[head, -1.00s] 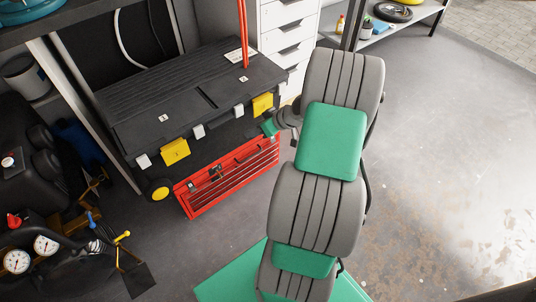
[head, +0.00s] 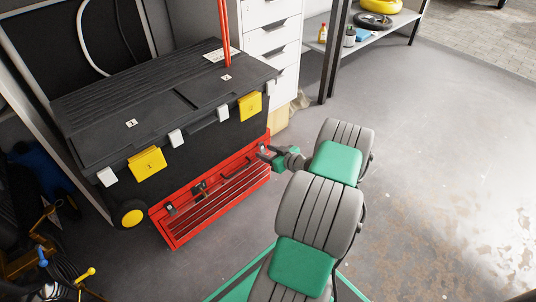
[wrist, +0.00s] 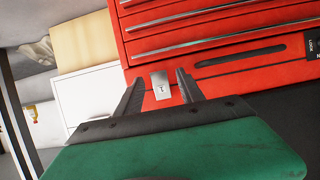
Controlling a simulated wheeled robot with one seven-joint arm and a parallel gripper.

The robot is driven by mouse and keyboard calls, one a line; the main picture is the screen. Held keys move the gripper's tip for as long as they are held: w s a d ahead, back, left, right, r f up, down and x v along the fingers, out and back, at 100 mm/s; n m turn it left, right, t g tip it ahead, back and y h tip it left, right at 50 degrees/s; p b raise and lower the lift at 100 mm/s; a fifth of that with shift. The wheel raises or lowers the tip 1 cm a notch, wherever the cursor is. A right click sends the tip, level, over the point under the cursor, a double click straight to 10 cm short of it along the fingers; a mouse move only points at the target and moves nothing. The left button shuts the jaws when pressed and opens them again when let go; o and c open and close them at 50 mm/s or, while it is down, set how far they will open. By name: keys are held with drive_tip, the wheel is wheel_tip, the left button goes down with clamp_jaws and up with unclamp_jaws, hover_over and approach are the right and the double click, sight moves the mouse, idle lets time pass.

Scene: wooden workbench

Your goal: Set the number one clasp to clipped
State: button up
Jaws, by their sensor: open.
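The red toolbox (head: 215,196) lies on the floor in front of the black chest. In the wrist view a silver clasp (wrist: 160,86) with a small dark mark, possibly a 1, is on its red face. My gripper (head: 266,154) is open at the toolbox's right end. In the wrist view its two dark fingers (wrist: 158,77) appear on either side of the silver clasp, with nothing held; I cannot tell whether they touch it. Another silver clasp (head: 171,208) shows near the toolbox's left end. I cannot tell if either is clipped.
The black chest (head: 110,105) has yellow latches (head: 148,163) and white clips (head: 176,138) along its front, just above the toolbox. White drawers (head: 272,45) stand behind my gripper. A shelf post (head: 333,55) rises to their right. The floor on the right is clear.

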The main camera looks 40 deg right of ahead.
drive_tip(key=shift+c, duration=0.2)
clamp_jaws()
idle(0.4)
